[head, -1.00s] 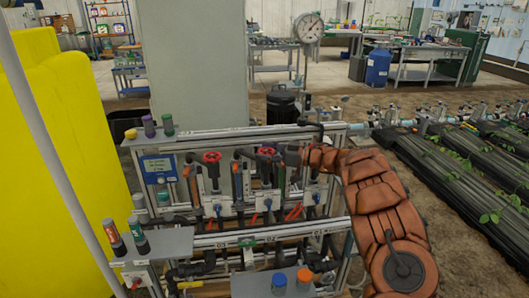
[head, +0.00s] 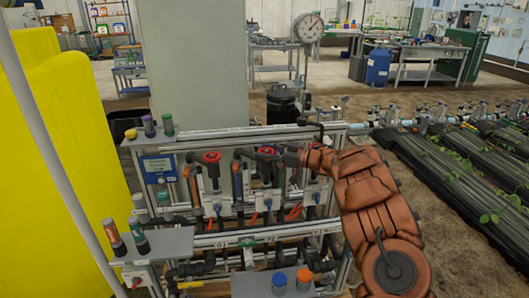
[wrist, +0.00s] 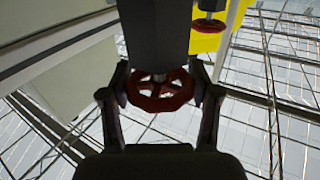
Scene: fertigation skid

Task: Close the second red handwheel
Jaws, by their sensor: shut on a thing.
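The second red handwheel (head: 267,151) sits on the middle valve of the skid, partly covered by my gripper in the head view. In the wrist view this red handwheel (wrist: 160,92) lies between my two fingers, below a dark valve body. My gripper (wrist: 162,100) is shut on it, one finger at each side of the rim. In the head view my gripper (head: 279,156) reaches it from the right. Another red handwheel (head: 211,157) stands free to the left; a red wheel (wrist: 208,25) also shows in the wrist view at the top right.
The metal skid frame (head: 240,133) surrounds the pipes. Several bottles and capped containers (head: 150,126) stand on its shelves. A blue-and-white sign (head: 159,168) hangs at the left. A grey cabinet (head: 191,65) rises behind. Plant rows (head: 460,160) lie to the right.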

